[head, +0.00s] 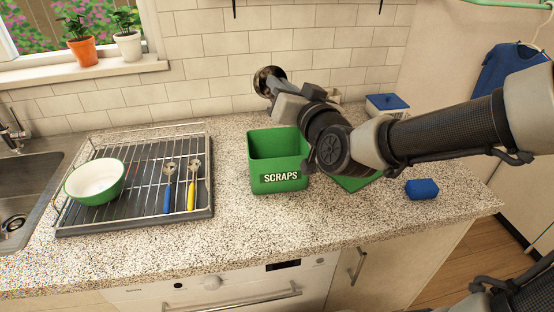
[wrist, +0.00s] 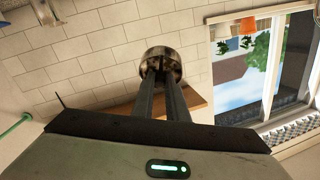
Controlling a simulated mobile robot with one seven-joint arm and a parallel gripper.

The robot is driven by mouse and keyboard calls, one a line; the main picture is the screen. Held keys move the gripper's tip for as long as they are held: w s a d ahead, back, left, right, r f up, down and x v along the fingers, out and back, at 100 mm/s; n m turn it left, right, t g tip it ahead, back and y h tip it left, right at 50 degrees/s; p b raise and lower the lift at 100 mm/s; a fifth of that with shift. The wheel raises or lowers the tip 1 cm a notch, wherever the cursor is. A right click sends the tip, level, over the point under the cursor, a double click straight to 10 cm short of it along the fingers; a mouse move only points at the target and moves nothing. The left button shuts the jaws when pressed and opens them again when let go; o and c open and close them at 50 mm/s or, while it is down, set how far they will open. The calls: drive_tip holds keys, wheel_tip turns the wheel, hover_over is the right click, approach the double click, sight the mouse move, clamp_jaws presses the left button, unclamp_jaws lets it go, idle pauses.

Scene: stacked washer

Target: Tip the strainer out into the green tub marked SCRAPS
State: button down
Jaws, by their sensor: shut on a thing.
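The strainer (head: 266,79) is a small round metal cup, held up in front of the tiled wall and tilted on its side in the head view. My gripper (head: 279,92) is shut on it. In the wrist view the two dark fingers (wrist: 164,82) meet at the strainer (wrist: 160,57). Whether anything is inside it I cannot tell. The green tub marked SCRAPS (head: 278,170) stands upright and open on the counter, below the strainer in the picture. The part of its inside that shows looks empty. My forearm passes just right of the tub.
A dish rack (head: 135,222) left of the tub holds a green-and-white bowl (head: 95,181) and two utensils with blue and yellow handles. Right are a green flat thing (head: 355,184), partly hidden by my arm, a blue sponge (head: 421,189) and a blue-lidded box (head: 387,103). The front counter is clear.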

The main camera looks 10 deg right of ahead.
wheel_tip(320, 180, up, 2)
drive_tip(key=g+h+p, duration=0.1)
drive_tip(key=g+p, duration=0.2)
drive_tip(key=p, duration=0.1)
drive_tip(key=g+h+p, duration=0.1)
drive_tip(key=g+p, duration=0.3)
drive_tip(key=n+g+p, duration=0.1)
drive_tip(key=g+p, duration=0.3)
drive_tip(key=shift+w+d+r+h+p, duration=0.1)
drive_tip(key=shift+r+h+p, duration=0.15)
drive_tip(key=shift+h+p, duration=0.15)
drive_tip(key=shift+r+g, duration=0.1)
drive_tip(key=shift+g, duration=0.5)
drive_tip(key=shift+g+h+p, duration=0.3)
drive_tip(key=shift+p, duration=0.2)
